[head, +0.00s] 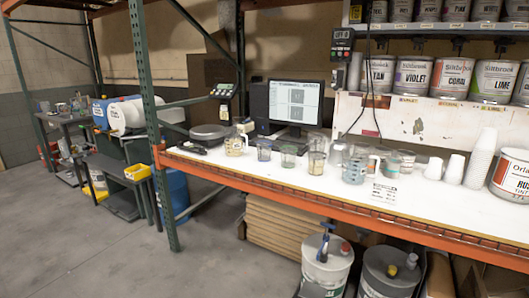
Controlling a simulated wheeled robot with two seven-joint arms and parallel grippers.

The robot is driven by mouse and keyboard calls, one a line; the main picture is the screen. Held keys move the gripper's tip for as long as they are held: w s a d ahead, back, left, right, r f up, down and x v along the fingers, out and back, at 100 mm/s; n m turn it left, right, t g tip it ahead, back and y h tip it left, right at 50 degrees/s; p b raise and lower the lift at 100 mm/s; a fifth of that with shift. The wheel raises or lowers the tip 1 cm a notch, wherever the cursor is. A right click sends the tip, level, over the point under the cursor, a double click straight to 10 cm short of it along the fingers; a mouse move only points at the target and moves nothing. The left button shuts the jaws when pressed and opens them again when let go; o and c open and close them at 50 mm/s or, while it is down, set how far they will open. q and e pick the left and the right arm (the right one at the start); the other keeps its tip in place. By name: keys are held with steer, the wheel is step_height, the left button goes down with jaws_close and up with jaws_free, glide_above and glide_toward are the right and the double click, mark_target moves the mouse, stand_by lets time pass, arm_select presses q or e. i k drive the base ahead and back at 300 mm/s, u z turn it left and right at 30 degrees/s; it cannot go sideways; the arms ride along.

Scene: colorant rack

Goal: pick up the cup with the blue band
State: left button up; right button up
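Several clear cups and jugs stand in a loose row on the white worktop (270,175) of the rack in the head view. The jug (355,168) right of the middle looks bluish-grey, but I cannot tell for sure whether it has a blue band. A cup (317,162) left of it has a yellowish tint. Two dark greyish cups (264,150) and (288,156) stand farther left. A jug with orange-yellow marks (236,145) is at the left end. Cups (392,165) at the right of the row overlap and are partly hidden. Neither gripper is in view.
A monitor (296,102) stands behind the cups, and a scale (208,131) is at the left. White cup stacks (481,158) and a large can (512,175) are at the right. An orange beam (300,197) edges the worktop. A green post (155,120) rises at left; floor is open in front.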

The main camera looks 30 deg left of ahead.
mark_target(263, 147)
steer(key=k, duration=0.65)
steer(key=u, duration=0.6)
steer(key=i, duration=1.55)
steer(key=z, duration=0.3)
